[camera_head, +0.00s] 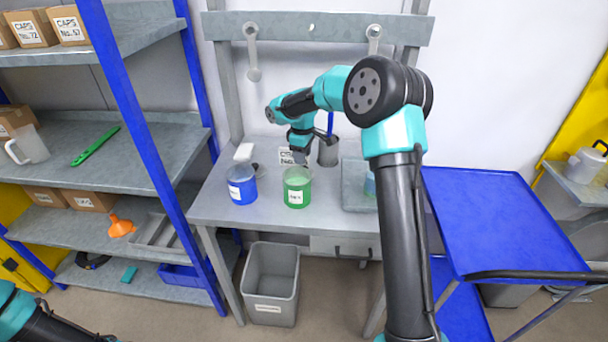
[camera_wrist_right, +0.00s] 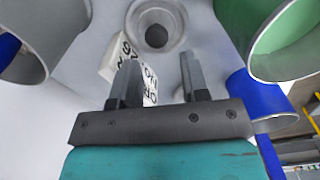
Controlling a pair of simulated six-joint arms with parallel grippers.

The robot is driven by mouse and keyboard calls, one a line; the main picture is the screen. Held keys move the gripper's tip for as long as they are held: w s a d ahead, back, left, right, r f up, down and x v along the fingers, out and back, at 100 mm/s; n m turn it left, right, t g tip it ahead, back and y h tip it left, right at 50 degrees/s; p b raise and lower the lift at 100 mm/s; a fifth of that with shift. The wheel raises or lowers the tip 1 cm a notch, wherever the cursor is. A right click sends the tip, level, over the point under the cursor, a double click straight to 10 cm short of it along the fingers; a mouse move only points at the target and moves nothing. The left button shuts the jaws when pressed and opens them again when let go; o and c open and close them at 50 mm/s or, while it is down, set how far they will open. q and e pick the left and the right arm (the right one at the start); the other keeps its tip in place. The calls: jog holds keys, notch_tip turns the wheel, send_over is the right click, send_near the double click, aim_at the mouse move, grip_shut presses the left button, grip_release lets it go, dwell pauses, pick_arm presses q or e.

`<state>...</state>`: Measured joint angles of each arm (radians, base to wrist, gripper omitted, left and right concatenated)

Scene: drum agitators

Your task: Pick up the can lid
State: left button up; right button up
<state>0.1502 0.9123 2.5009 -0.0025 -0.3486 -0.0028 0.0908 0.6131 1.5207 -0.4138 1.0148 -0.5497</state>
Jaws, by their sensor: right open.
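A small round grey piece (camera_head: 258,169) lies on the bench beside the blue can (camera_head: 240,184); it may be the can lid, but it is too small to be sure. My right gripper (camera_head: 300,157) is low over the bench behind the green can (camera_head: 297,191). In the wrist view its two fingers (camera_wrist_right: 158,72) are apart, with a white lettered box (camera_wrist_right: 114,66) close by. My left gripper is out of view.
A grey pot (camera_head: 328,154) holding a blue-handled tool stands right of the gripper. A grey tray (camera_head: 357,194) is at the bench's right. A bin (camera_head: 271,274) stands below, and a blue cart (camera_head: 490,215) at right.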

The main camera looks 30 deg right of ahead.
jog(key=shift+d+f, duration=0.15)
jog(key=shift+f, duration=1.15)
jog(key=shift+d+f, duration=0.1)
jog(key=shift+f, duration=1.2)
jog(key=c, duration=0.7)
jog(key=shift+r, duration=0.1)
notch_tip(320, 180, up, 10)
jog(key=shift+f, duration=0.1)
jog(key=shift+a, duration=0.1)
